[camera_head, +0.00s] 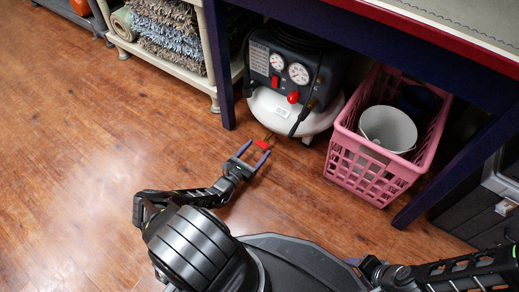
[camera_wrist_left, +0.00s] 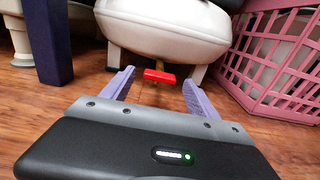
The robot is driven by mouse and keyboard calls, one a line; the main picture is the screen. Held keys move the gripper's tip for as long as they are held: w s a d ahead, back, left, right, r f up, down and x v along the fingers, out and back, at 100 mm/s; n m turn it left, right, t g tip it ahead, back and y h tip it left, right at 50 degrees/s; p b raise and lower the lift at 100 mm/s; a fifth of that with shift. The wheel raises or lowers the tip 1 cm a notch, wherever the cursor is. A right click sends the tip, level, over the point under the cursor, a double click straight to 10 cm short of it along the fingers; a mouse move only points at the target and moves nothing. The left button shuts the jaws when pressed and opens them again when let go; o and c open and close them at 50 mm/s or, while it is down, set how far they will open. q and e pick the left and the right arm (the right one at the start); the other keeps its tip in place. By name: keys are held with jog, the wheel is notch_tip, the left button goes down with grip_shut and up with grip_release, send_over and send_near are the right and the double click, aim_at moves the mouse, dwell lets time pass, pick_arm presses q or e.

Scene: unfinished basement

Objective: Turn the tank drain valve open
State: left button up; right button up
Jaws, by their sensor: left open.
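The air compressor has a white tank (camera_head: 290,112) and stands on the floor under the bench; the tank also shows in the left wrist view (camera_wrist_left: 165,25). A small drain valve with a red handle (camera_head: 262,144) sticks out low at the tank's front on a brass stem. In the left wrist view the red handle (camera_wrist_left: 159,76) lies crosswise, just beyond and between my fingertips. My left gripper (camera_head: 254,158) is open, its two purple fingers (camera_wrist_left: 157,84) pointing at the valve from the front. My right arm (camera_head: 450,275) shows at the lower right; its fingers are out of view.
A pink basket (camera_head: 360,168) with a white bucket (camera_head: 388,128) stands right of the compressor. A dark bench leg (camera_head: 220,70) is at its left. A shelf with rolled rugs (camera_head: 170,40) stands further left. The wooden floor (camera_head: 90,150) at the left is clear.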

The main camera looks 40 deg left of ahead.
aim_at(263, 144)
pick_arm(q)
jog(key=shift+w, duration=1.05)
jog(key=shift+c, duration=0.2)
jog(key=c, duration=1.3)
